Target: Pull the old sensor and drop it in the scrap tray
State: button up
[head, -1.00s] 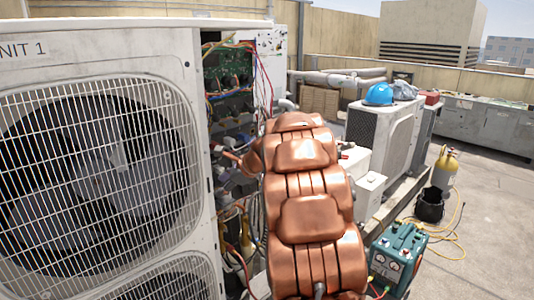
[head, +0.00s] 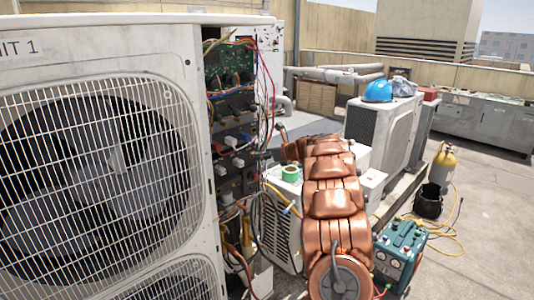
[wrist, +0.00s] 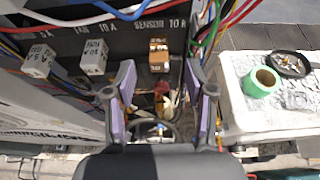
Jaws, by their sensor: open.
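My gripper (wrist: 159,75) is open and empty in the wrist view, with its two purple-padded fingers spread apart. A small orange-brown plug (wrist: 159,55) sits on a dark panel (wrist: 130,38) just beyond and between the fingertips; no touch shows. Two white labelled plugs (wrist: 95,57) (wrist: 38,60) sit in a row to its left. In the head view the open wiring bay (head: 232,130) of Unit 1 shows, but the gripper itself is not clear there. I cannot make out a scrap tray in either view.
Loose wires (wrist: 215,35) cross the panel around the fingers. A green tape roll (wrist: 262,82) and a black round item (wrist: 289,64) lie on a white top to the right. A teal machine (head: 400,252) stands on the roof.

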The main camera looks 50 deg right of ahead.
jog(key=shift+p+x, duration=0.65)
jog(key=shift+x, duration=1.6)
jog(key=shift+r, duration=0.1)
grip_shut()
